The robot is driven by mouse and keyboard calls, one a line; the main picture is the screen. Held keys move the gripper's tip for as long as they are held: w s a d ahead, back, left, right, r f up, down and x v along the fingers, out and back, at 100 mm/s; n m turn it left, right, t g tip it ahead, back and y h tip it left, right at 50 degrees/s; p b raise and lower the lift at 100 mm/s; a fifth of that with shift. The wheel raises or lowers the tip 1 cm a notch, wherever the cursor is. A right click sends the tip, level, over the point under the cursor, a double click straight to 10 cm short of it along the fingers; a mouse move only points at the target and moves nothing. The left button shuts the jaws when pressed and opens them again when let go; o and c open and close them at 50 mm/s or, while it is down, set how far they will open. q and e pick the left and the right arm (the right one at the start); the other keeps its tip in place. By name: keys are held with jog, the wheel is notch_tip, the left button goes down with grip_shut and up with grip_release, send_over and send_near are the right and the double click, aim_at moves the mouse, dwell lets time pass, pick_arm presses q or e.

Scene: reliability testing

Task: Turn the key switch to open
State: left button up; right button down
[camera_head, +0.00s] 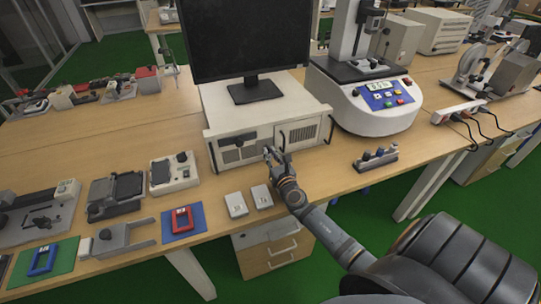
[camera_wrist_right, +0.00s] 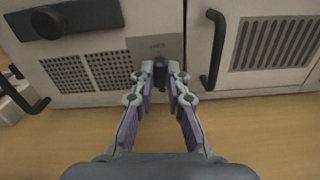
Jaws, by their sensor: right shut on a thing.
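The key switch (camera_wrist_right: 160,72) is a small dark knob on a grey plate low on the front of the white computer case (camera_head: 262,106). In the right wrist view my right gripper (camera_wrist_right: 160,77) has its two fingertips on either side of the knob, shut on it. In the head view the right gripper (camera_head: 271,154) reaches the case front from the lower right and covers the switch. The key's turn angle cannot be made out. My left gripper is not in view.
A black monitor (camera_head: 248,38) stands on the case. A white tester (camera_head: 372,104) stands to the right. Two small white boxes (camera_head: 236,204) lie before the case, near the table edge.

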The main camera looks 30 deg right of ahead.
jog(key=m+b, duration=0.2)
jog(key=m, duration=0.2)
jog(key=shift+f, duration=0.15)
jog(key=m+b, duration=0.2)
jog(key=m, duration=0.2)
jog(key=shift+d, duration=0.1)
jog(key=m+b, duration=0.2)
jog(key=m, duration=0.2)
jog(key=shift+f, duration=0.1)
jog(key=shift+m+b, duration=1.1)
jog(key=shift+m, duration=1.1)
